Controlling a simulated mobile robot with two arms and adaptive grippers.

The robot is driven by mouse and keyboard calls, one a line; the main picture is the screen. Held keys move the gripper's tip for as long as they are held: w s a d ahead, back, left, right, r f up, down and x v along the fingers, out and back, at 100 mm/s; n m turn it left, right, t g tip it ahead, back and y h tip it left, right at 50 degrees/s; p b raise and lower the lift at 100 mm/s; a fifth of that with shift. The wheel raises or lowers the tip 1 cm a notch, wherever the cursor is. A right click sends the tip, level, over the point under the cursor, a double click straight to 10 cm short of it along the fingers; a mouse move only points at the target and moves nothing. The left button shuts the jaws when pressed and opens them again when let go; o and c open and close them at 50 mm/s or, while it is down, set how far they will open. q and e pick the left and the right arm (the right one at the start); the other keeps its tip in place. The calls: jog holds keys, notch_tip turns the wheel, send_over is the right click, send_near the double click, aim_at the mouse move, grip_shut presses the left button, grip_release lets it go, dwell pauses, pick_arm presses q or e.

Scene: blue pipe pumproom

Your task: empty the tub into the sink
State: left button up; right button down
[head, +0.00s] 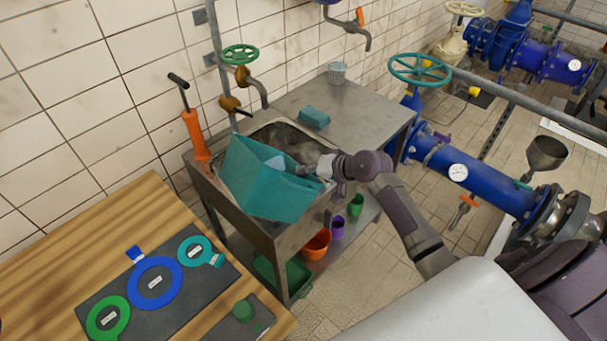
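The teal tub (262,190) is tilted over the metal sink (290,133), at the sink's front left. A pale blue patch shows inside the tub near its upper edge; I cannot tell what it is. My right gripper (308,169) reaches in from the right and is shut on the tub's right rim. The fingertips are partly hidden and small. The tub covers much of the basin, so the sink's bottom is mostly hidden. My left gripper is not in view.
A green-wheeled tap (240,56) stands behind the sink. An orange hand pump (196,133) is at its left. A wooden table (40,285) is at front left; blue pipes (470,172) are right.

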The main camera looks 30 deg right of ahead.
jog(key=shift+w+d+f+m+g+y+b, duration=0.1)
jog(key=shift+d+f+m+y+b, duration=0.3)
jog(key=shift+b, duration=0.55)
jog(key=shift+w+d+f+m+g+y+b, duration=0.15)
jog(key=shift+f+m+y+b, duration=0.4)
jog(key=shift+f+y+b, duration=0.3)
jog(key=shift+w+d+f+m+g+y+b, duration=0.1)
jog(key=shift+d+f+m+y+b, duration=0.3)
jog(key=shift+b, duration=0.65)
jog(key=shift+w+d+f+m+y+b, duration=0.15)
jog(key=shift+d+f+m+y+b, duration=0.45)
jog(key=shift+b, duration=0.65)
jog(key=shift+w+d+f+m+y+b, duration=0.15)
jog(key=shift+d+f+m+y+b, duration=0.1)
jog(key=shift+f+m+y+b, duration=0.7)
jog(key=shift+r+b, duration=0.3)
